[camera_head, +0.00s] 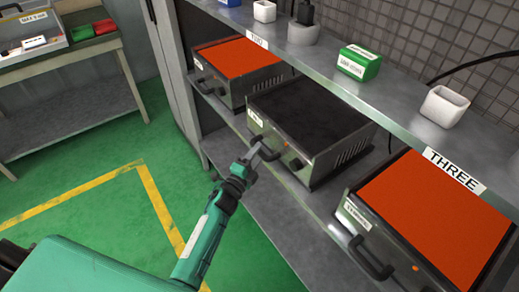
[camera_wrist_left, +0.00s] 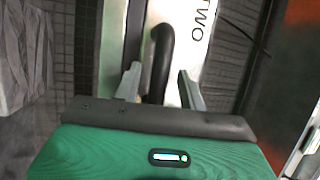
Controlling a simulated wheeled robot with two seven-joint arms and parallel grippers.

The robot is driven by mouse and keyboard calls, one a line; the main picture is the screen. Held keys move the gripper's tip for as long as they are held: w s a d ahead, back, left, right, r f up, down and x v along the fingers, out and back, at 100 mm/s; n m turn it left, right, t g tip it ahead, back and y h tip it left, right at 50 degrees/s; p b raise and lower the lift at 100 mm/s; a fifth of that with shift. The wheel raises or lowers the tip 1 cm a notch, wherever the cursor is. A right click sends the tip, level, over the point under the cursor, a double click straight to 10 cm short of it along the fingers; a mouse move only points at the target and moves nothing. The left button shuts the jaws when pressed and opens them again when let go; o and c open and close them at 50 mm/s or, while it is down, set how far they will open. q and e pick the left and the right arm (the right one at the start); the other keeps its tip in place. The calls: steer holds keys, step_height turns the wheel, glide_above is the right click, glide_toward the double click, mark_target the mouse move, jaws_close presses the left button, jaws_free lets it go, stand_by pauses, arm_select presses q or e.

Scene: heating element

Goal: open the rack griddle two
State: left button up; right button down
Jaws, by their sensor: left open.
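Griddle two (camera_head: 310,115) is the middle unit on the shelf, a grey metal box with a dark top. Its front carries a dark curved handle (camera_head: 268,150), which also shows in the left wrist view (camera_wrist_left: 162,45). The white label TWO (camera_wrist_left: 198,35) is beside the handle in the left wrist view. My left gripper (camera_head: 262,150) is at the handle. In the left wrist view its two fingers (camera_wrist_left: 159,74) are open, one on each side of the handle. Whether either finger touches it I cannot tell. My right gripper is not in view.
Orange-topped griddles stand to the left (camera_head: 238,57) and right (camera_head: 435,210), the right one under the THREE label (camera_head: 455,170). An upper shelf (camera_head: 385,98) with small containers runs above. A workbench (camera_head: 75,105) is at far left. The green floor (camera_head: 100,190) is clear.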

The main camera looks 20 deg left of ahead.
arm_select(q)
steer(key=shift+x, duration=0.8)
steer(key=shift+w, duration=0.2)
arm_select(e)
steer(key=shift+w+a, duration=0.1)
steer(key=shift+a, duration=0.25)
